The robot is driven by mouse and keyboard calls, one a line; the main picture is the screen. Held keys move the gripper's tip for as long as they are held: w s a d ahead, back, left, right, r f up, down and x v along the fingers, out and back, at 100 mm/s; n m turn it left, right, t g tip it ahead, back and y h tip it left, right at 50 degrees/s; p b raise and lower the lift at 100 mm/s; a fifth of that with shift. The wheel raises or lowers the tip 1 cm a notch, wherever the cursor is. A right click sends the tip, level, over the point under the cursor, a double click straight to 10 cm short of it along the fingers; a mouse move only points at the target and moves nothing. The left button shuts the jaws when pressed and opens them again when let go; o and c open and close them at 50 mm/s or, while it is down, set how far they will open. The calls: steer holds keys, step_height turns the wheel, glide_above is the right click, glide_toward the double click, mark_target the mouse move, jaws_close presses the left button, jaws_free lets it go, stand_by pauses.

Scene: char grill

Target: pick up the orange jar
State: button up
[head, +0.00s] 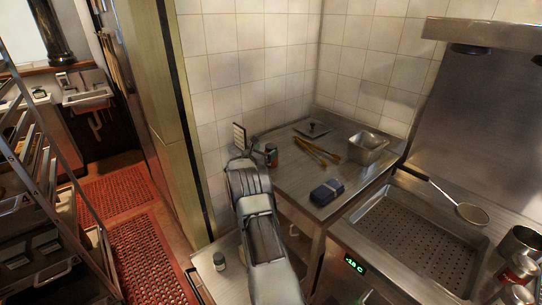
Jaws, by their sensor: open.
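A small dark jar with an orange-brown band, the likely orange jar (271,155), stands on the steel counter near its left end, by the tiled wall. My arm reaches up from the bottom of the view, and my gripper (255,148) is at its far end, just left of the jar. The gripper is open. The arm hides most of the fingers, and I cannot tell whether they touch the jar. The jar's left side and base are close to the gripper and partly hard to make out.
The steel counter (296,178) also holds yellow-handled tongs (316,151), a blue folded bundle (327,192), a metal pan (367,148) and a dark flat item (312,128). The tiled wall is close behind my gripper.

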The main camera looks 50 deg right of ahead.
mark_target(267, 149)
steer(key=shift+w+d+p, duration=0.15)
steer(key=shift+d+p, duration=0.3)
steer(key=shift+d, duration=1.5)
steer(key=shift+c, duration=0.5)
steer(key=c, duration=0.9)
steer(key=shift+c, duration=0.4)
steer(key=shift+r, duration=0.15)
